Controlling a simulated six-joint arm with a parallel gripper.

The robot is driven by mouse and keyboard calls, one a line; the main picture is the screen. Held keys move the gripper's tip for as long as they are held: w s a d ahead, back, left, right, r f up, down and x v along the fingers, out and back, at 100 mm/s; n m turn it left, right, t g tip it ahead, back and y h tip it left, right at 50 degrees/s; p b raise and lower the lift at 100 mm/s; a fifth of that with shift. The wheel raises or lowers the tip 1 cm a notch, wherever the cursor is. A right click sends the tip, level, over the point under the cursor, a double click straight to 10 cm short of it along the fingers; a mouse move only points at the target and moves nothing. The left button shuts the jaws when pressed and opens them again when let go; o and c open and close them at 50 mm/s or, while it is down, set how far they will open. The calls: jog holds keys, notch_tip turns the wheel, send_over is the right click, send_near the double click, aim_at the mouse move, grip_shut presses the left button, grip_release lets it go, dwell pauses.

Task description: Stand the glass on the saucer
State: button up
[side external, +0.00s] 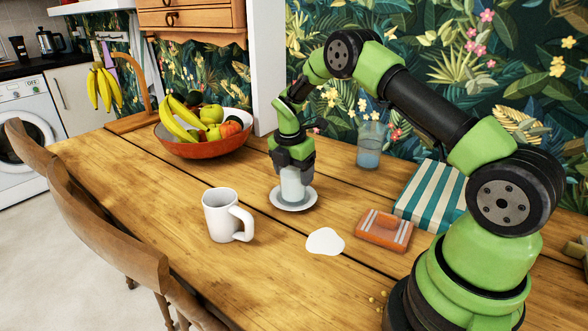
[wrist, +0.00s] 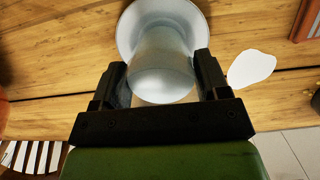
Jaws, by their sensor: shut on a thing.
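My gripper (side external: 293,165) points down over the saucer and is shut on a pale, translucent glass (side external: 292,188). In the wrist view the glass (wrist: 162,75) sits between my two fingers (wrist: 160,62). The glass is upright, its lower end over the middle of the white saucer (side external: 276,201). It looks to be at or very near the saucer's surface; I cannot tell whether they touch. The saucer's rim also shows behind the glass in the wrist view (wrist: 125,28). My gripper hides the upper part of the glass in the side view.
A white mug (side external: 220,216) stands left of the saucer. A white flat patch (side external: 325,241) lies in front. An orange striped block (side external: 384,231) and a teal striped item (side external: 432,193) lie right. Another glass with liquid (side external: 369,147) and a fruit bowl (side external: 200,146) stand behind.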

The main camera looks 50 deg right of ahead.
jog(key=shift+f, duration=0.1)
jog(key=o, duration=1.2)
jog(key=shift+o, duration=0.2)
jog(key=s+a+r+m+t, duration=0.1)
jog(key=s+a+r+m, duration=0.15)
jog(key=r, duration=0.65)
jog(key=s+a+r+m+t, duration=0.1)
jog(key=a+r+m, duration=0.25)
jog(key=r, duration=0.55)
jog(key=s+a+r+m+t+y, duration=0.2)
jog(key=s+a+r+m, duration=0.3)
jog(key=s+a+r, duration=0.15)
jog(key=s+a+m+t+y, duration=0.1)
jog(key=s+a+m, duration=0.1)
jog(key=s+m, duration=0.3)
jog(key=s+a+m+t, duration=0.2)
jog(key=s+m, duration=0.4)
jog(key=s, duration=0.3)
jog(key=shift+s+a+r+y, duration=0.2)
jog(key=shift+a+r+y, duration=0.1)
jog(key=shift+a+y, duration=0.15)
